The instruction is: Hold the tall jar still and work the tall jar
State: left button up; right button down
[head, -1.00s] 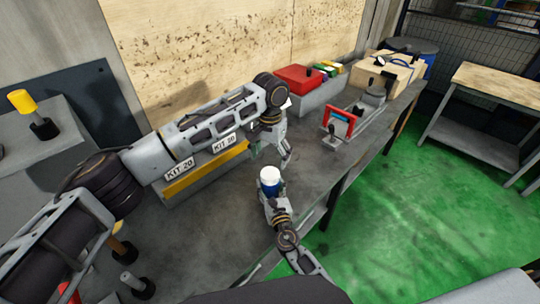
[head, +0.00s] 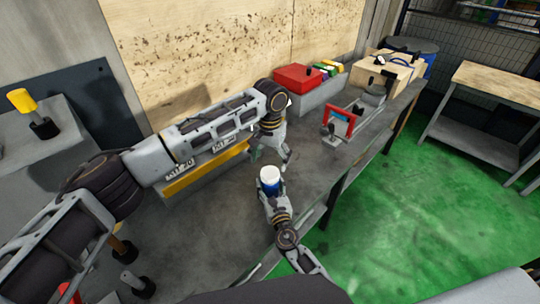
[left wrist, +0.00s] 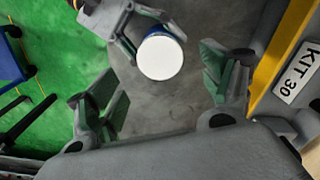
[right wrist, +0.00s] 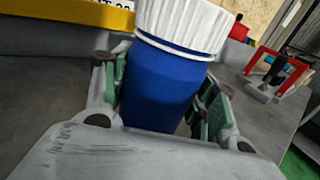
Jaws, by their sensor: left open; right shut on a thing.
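The tall jar has a blue body (right wrist: 165,90) and a ribbed white cap (right wrist: 185,22). In the head view it (head: 270,187) is near the table's front edge. My right gripper (right wrist: 160,98) is shut around the blue body, with a green-padded finger on each side; the cap is clear above the fingers. The jar leans slightly in the right wrist view. My left gripper (head: 280,155) is open and empty, behind the jar in the head view. In the left wrist view the white cap top (left wrist: 160,57) lies ahead of and between the open left fingers (left wrist: 165,95), apart from them.
Grey bins with yellow fronts, one labelled KIT 30 (left wrist: 294,78), stand beside my left gripper. Several handled tools stand at the left.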

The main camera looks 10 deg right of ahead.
aim_at(270, 172)
pick_arm(q)
jog(key=shift+f, duration=3.1)
jog(key=shift+c, duration=0.3)
jog(key=c, duration=1)
jog(key=m, duration=0.5)
jog(key=o, duration=1.1)
jog(key=shift+o, duration=0.2)
